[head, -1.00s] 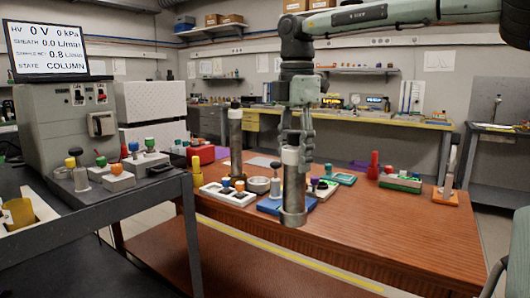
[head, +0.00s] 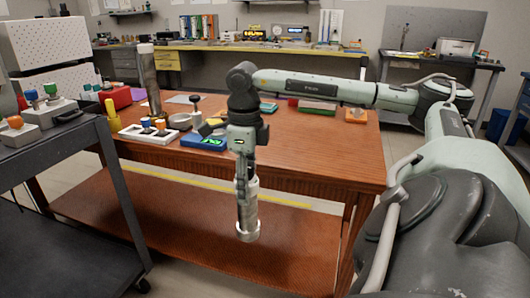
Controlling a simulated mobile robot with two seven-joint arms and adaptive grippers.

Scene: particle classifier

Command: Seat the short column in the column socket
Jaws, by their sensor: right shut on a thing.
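My right gripper (head: 245,180) is shut on a metal cylinder, the short column (head: 248,212). It holds the column nearly upright, in front of the wooden table's (head: 320,150) near edge, and the wide lower end hangs free in the air. The gripper hides part of the column's upper length. Another, longer-looking column (head: 149,85) with a pale cap stands upright on the table at the left. I cannot make out the column socket for certain. My left gripper is not in view.
A dark cart (head: 55,150) stands at the left, with knobbed grey blocks (head: 47,110) on its top. A blue tray (head: 204,142), a white tray (head: 148,133) and a yellow bottle (head: 112,114) sit on the table's left part. The table's right front is largely clear.

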